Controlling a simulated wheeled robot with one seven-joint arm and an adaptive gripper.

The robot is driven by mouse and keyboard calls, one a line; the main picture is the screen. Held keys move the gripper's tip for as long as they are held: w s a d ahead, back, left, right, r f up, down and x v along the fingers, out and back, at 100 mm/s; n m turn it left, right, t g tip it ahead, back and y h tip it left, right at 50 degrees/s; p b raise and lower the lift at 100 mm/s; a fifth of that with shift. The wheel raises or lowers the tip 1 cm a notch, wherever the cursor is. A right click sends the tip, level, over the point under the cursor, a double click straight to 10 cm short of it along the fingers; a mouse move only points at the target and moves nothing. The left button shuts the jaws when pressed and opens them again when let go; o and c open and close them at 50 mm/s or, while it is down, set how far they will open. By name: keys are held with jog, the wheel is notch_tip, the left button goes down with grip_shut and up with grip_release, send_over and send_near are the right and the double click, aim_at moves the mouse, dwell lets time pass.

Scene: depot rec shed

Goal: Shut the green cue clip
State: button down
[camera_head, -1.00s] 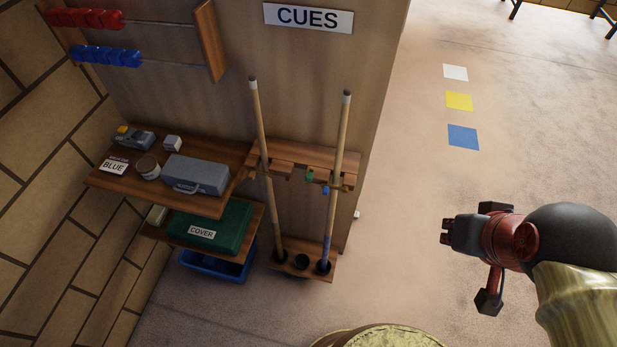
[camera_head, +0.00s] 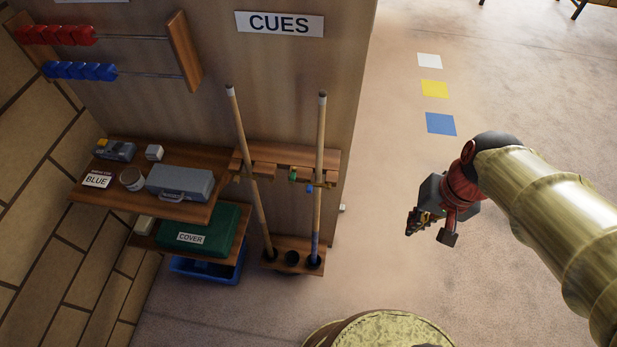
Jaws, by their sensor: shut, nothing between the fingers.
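The wooden cue rack (camera_head: 283,157) is fixed to the panel under the CUES sign. A small green clip (camera_head: 292,174) sits on the rack's front edge, between the two cues; it is too small to tell how far it is open. A blue clip (camera_head: 309,188) hangs just right of it, by the right cue (camera_head: 320,130). The left cue (camera_head: 247,150) leans in its slot at the left. My gripper (camera_head: 413,223) is shut and empty, to the right of the rack and well apart from it, over the floor.
A shelf (camera_head: 130,194) at the left holds a grey case (camera_head: 180,184), a tin and small boxes. A green COVER case (camera_head: 213,236) sits below, above a blue bin (camera_head: 190,269). The cue base (camera_head: 292,257) stands on the floor. Floor between gripper and rack looks clear.

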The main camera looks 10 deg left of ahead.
jog(key=w+a+f+m+g+y+p, duration=0.3)
jog(key=w+a+f+m+y, duration=0.5)
jog(key=f+m, duration=0.25)
jog(key=w+a+r+m+t+y, duration=0.1)
jog(key=w+a+r+m+t, duration=0.1)
jog(key=w+a+m, duration=0.3)
jog(key=w+m, duration=0.1)
jog(key=w, duration=0.2)
jog(key=shift+w+y, duration=0.35)
jog(key=shift+y, duration=0.05)
